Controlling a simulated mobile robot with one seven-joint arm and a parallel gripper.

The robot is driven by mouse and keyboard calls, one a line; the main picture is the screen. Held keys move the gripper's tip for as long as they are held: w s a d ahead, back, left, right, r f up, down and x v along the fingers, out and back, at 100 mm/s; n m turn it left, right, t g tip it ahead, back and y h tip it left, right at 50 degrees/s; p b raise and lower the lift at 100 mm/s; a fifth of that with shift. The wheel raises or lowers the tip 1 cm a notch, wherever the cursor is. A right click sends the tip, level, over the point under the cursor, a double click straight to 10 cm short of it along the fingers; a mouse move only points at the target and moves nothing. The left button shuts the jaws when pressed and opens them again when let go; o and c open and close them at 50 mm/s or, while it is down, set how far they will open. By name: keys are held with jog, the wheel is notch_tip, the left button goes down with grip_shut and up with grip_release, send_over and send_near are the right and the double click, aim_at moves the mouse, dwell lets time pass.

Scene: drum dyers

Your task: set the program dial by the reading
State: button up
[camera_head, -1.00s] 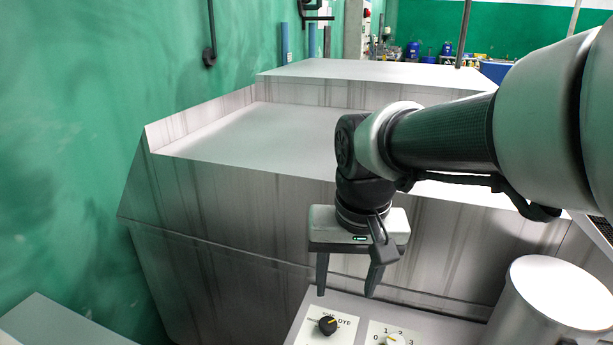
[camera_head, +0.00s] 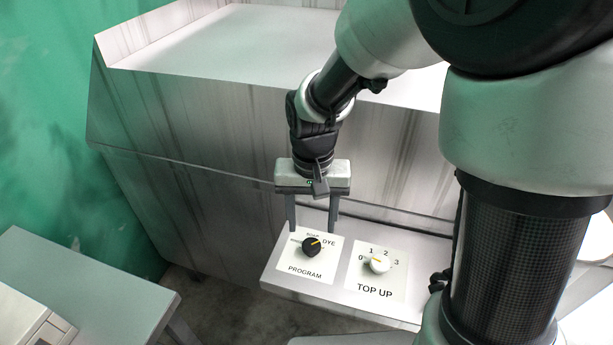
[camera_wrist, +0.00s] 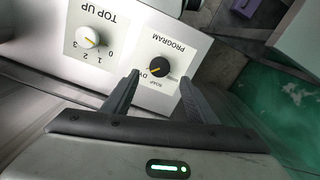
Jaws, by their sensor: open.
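The program dial (camera_head: 312,247) is a black knob with a yellow pointer on a white plate marked PROGRAM. In the head view its pointer is turned up and right, toward the word DYE. The dial (camera_wrist: 160,68) also shows in the wrist view, just beyond the fingertips. My gripper (camera_head: 312,228) is open, pointing down, with its fingers behind the dial and apart from it as far as I can tell. The same open fingers (camera_wrist: 160,76) show in the wrist view with nothing between them. No reading display is in view.
A white TOP UP knob (camera_head: 379,264), numbered 0 to 3, sits right of the program dial on the same light ledge (camera_head: 350,296). A large streaked metal housing (camera_head: 230,180) rises behind. A grey-green table (camera_head: 85,285) stands at the lower left.

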aim_at(311, 244)
notch_tip(311, 244, down, 7)
jog(key=shift+f, duration=0.1)
dwell(0.3)
jog(key=c, duration=1.1)
